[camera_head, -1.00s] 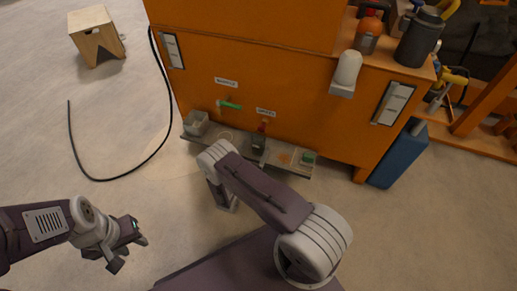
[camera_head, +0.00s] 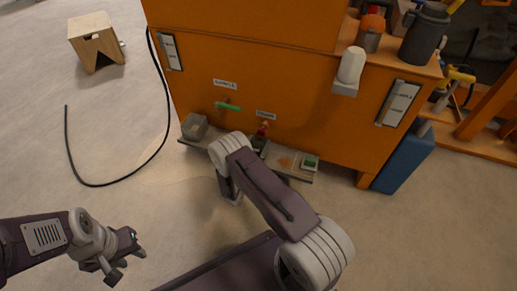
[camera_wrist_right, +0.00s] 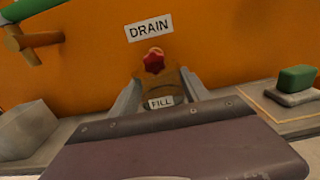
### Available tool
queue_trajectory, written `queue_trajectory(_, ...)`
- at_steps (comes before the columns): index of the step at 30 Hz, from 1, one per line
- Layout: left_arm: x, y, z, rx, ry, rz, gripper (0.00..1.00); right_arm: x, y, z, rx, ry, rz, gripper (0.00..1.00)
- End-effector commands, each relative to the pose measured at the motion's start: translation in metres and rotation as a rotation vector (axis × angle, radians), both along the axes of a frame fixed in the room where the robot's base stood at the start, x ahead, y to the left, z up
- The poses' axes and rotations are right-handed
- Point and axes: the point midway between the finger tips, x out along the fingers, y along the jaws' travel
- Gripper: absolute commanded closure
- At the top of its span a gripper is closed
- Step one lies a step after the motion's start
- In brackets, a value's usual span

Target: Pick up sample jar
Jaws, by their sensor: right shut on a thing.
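The sample jar (camera_wrist_right: 163,101), brownish with a white FILL label, stands between the two grey fingers of my right gripper (camera_wrist_right: 160,89) in the right wrist view. The fingers are shut on its sides. A red knob (camera_wrist_right: 153,61) shows just above and behind the jar, under the DRAIN sign. In the head view the jar (camera_head: 259,146) is small and partly hidden by my right arm, low at the shelf in front of the orange cabinet. My left gripper (camera_head: 127,265) is open and empty over the floor at lower left.
A green-handled valve (camera_head: 228,106) sticks out of the orange cabinet (camera_head: 270,85). A black hose lies on the floor at left.

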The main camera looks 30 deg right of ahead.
Motion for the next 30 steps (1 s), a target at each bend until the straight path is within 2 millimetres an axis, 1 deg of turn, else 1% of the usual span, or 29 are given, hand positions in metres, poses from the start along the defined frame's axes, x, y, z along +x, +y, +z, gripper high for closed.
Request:
queue_trajectory(4, 0.000, 0.000, 0.001, 0.000, 0.000, 0.000, 0.64, 0.000, 0.000, 0.001, 0.000, 0.000, 0.000, 0.86)
queue_trajectory(7, 0.000, 0.000, 0.009, 0.000, 0.000, 0.000, 0.64, 0.000, 0.000, 0.010, 0.000, 0.000, 0.000, 0.86)
queue_trajectory(11, 0.000, 0.000, 0.031, 0.000, 0.000, 0.000, 0.64, 0.000, 0.000, 0.031, 0.000, 0.000, 0.000, 0.86)
queue_trajectory(14, 0.000, 0.000, 0.052, 0.000, 0.000, 0.000, 0.64, 0.000, 0.000, 0.054, 0.000, 0.000, 0.000, 0.86)
queue_trajectory(15, 0.000, 0.000, 0.059, 0.000, 0.000, 0.000, 0.64, -0.009, -0.008, 0.057, -0.003, 0.005, -0.003, 0.86)
queue_trajectory(24, 0.000, 0.000, 0.111, 0.000, 0.000, 0.000, 0.64, -0.061, -0.053, 0.096, -0.001, 0.006, -0.005, 0.86)
queue_trajectory(27, 0.000, 0.000, 0.122, 0.000, 0.000, 0.000, 0.64, -0.075, -0.064, 0.105, 0.000, 0.003, -0.004, 0.86)
queue_trajectory(30, 0.000, 0.000, 0.127, 0.000, 0.000, 0.000, 0.64, -0.083, -0.072, 0.109, -0.001, 0.002, -0.003, 0.86)
